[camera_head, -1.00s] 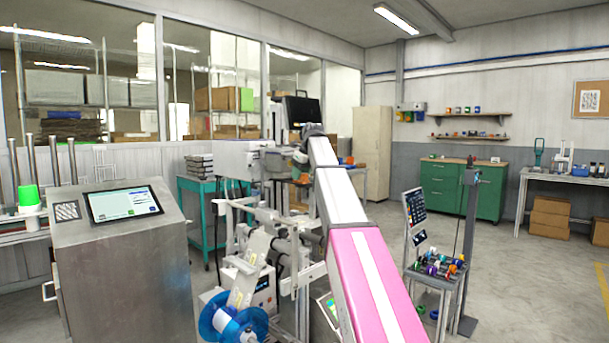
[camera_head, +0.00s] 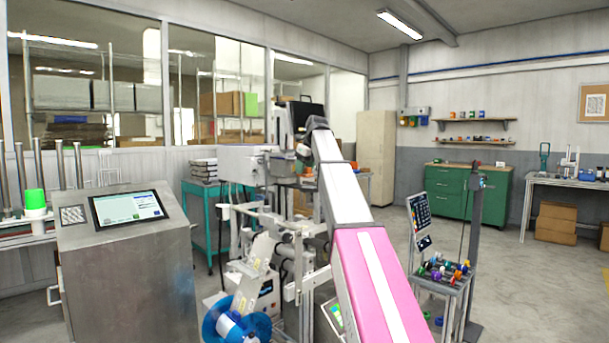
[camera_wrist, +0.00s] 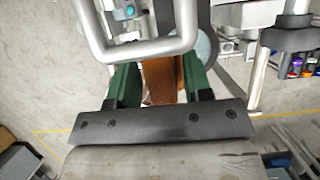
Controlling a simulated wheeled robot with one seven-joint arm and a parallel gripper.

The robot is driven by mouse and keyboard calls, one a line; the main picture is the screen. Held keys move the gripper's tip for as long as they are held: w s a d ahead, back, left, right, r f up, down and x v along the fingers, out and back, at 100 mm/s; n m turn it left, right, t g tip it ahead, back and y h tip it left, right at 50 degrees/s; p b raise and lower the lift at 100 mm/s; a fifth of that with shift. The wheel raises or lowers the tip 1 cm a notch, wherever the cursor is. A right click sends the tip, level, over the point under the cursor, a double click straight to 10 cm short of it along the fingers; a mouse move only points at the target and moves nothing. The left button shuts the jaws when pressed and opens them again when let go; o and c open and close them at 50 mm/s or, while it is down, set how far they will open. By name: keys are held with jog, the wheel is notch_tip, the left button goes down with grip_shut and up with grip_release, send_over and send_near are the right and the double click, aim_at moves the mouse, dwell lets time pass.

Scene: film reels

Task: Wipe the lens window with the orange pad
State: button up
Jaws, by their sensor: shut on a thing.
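My gripper (camera_wrist: 158,84) shows in the wrist view, with a green finger on each side. It is shut on the orange pad (camera_wrist: 162,78), which looks brownish-orange and sits between the fingers. A grey tubular bar (camera_wrist: 150,50) crosses the view in front of the fingers and hides part of them and the pad. In the head view my arm reaches toward the machine in the middle, and its far end hides the gripper and the pad. I cannot make out the lens window in either view.
A labelling machine with a blue reel (camera_head: 236,322) stands left of my arm. A steel console with a screen (camera_head: 128,207) is at the left. A small stand with colourful items (camera_head: 444,272) is at the right. Open floor lies at the far right.

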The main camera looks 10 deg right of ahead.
jog(key=shift+r, duration=0.8)
jog(key=shift+r, duration=0.1)
jog(key=shift+r, duration=1.4)
